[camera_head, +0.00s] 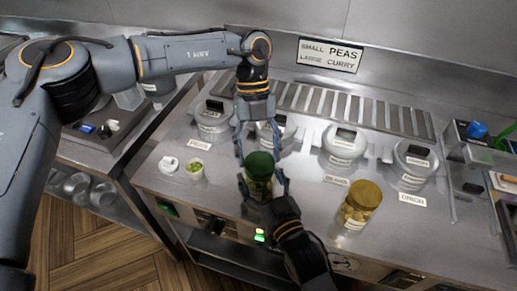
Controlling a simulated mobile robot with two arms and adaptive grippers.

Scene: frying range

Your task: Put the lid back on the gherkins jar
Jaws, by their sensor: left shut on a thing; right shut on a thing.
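The gherkins jar (260,184) is a small glass jar with dark green contents, near the counter's front edge at the middle. My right gripper (263,187) comes up from below and is shut on the jar's body, one finger on each side. The green lid (260,160) is at the top of the jar. My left gripper (258,155) points down from above and is shut on the lid, with its fingers at either side. The jar looks upright. I cannot tell whether the lid sits fully on the rim or slightly above it.
A yellow-lidded jar (366,196) stands to the right. Several lidded steel pots (343,147) are set in the counter behind. A small cup of green bits (194,170) and a white item (168,165) lie to the left. Bare counter (310,203) lies between the jars.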

